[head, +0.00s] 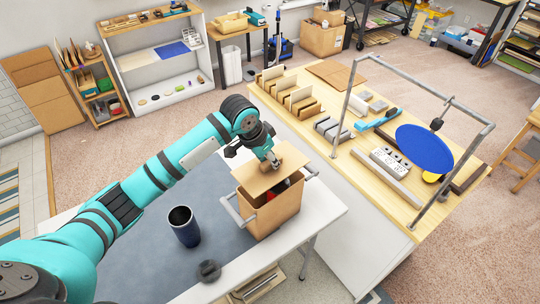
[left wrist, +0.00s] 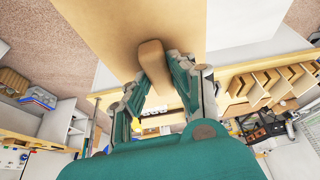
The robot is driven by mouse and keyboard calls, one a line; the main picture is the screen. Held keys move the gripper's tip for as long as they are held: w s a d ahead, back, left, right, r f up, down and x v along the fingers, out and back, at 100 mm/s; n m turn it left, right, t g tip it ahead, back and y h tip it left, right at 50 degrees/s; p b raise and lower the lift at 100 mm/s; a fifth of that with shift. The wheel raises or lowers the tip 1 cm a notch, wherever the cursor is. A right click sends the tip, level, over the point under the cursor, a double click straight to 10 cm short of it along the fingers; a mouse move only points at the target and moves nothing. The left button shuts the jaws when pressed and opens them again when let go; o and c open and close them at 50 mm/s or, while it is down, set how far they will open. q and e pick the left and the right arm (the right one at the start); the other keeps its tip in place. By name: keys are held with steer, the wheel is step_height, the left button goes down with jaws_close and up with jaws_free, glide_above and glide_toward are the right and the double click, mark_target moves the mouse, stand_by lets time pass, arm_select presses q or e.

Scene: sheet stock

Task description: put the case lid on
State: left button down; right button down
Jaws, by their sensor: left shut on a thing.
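The case (head: 272,217), a tan wooden box with grey side handles, stands upright on the grey mat of the white table. The case lid (head: 262,178), a flat wooden panel, is over the case's opening, shifted toward the back left. A gap at the right shows something red and dark inside. My left gripper (head: 270,158) is above the lid and shut on its knob. In the left wrist view the fingers flank the rounded wooden knob (left wrist: 153,72), with the lid (left wrist: 125,22) beyond. I cannot tell whether the lid touches the rim. My right gripper is not in view.
A dark blue cup (head: 184,229) and a small dark round object (head: 209,270) stand left of the case on the mat (head: 150,262). A wooden bench (head: 330,120) with a metal frame and a blue disc (head: 424,149) is close behind and right.

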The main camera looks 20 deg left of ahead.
mark_target(270, 172)
arm_select(q)
steer(key=shift+w+d+f, duration=0.1)
steer(key=shift+f, duration=0.7)
steer(key=shift+f+b, duration=0.7)
steer(key=shift+f, duration=1.7)
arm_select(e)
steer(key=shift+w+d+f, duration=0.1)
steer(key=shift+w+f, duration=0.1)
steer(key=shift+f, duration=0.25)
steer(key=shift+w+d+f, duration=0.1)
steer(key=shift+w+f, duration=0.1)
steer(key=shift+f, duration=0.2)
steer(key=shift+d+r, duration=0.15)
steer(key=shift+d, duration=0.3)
arm_select(q)
steer(key=shift+p, duration=0.35)
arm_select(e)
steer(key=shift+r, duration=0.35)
arm_select(q)
steer(key=shift+p, duration=0.35)
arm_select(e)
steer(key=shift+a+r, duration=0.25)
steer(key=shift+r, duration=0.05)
